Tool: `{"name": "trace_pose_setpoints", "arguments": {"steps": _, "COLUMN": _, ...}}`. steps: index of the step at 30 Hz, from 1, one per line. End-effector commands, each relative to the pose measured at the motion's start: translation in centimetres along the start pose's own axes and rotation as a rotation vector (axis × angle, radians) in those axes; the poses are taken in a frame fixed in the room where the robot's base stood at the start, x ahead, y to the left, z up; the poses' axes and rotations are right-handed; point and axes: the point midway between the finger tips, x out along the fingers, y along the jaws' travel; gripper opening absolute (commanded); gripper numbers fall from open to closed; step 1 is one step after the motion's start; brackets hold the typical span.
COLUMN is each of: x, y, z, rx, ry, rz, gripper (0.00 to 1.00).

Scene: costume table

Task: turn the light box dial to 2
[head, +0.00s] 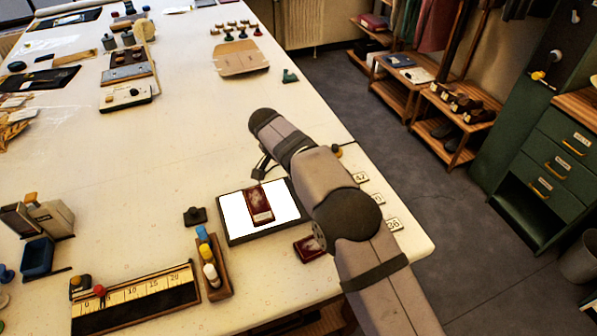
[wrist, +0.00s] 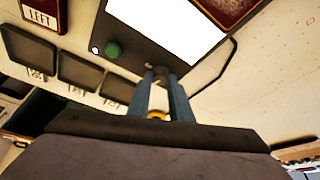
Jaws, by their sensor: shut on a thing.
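The light box (head: 236,214) lies on the table with its white panel lit. Its panel also shows at the top of the wrist view (wrist: 170,22). The dial (wrist: 160,71) is a small dark knob on the box's dark frame. My gripper (wrist: 160,79) is shut on the dial, with one blue-grey finger on each side of it. The fingers cover much of the dial, and I cannot read its mark or any numbers. A green round button (wrist: 113,50) sits on the frame beside it. In the head view my arm hides the dial and the fingertips.
A dark red card (head: 258,206) lies on the lit panel, and another red item (head: 308,248) lies near the front of the box. A tray of bottles (head: 212,268) and a ruler board (head: 135,298) stand to the left. Number tags (head: 361,178) line the table's right edge.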

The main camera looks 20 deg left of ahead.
Motion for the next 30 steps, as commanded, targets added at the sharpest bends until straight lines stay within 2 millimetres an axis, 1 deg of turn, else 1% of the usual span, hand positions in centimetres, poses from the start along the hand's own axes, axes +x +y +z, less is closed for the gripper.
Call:
{"name": "trace_pose_setpoints", "arguments": {"steps": 1, "x": -0.25, "y": -0.08, "z": -0.09, "rx": 0.024, "ry": 0.0, "rz": 0.011, "gripper": 0.0}}
{"name": "trace_pose_setpoints", "arguments": {"steps": 6, "x": -0.19, "y": -0.14, "z": -0.09, "rx": 0.099, "ry": -0.001, "rz": 0.041, "gripper": 0.0}}
{"name": "trace_pose_setpoints", "arguments": {"steps": 12, "x": -0.08, "y": -0.16, "z": -0.05, "rx": 0.153, "ry": -0.001, "rz": 0.064, "gripper": 0.0}}
{"name": "trace_pose_setpoints", "arguments": {"steps": 30, "x": 0.03, "y": -0.18, "z": -0.01, "rx": 0.184, "ry": -0.002, "rz": 0.075, "gripper": 0.0}}
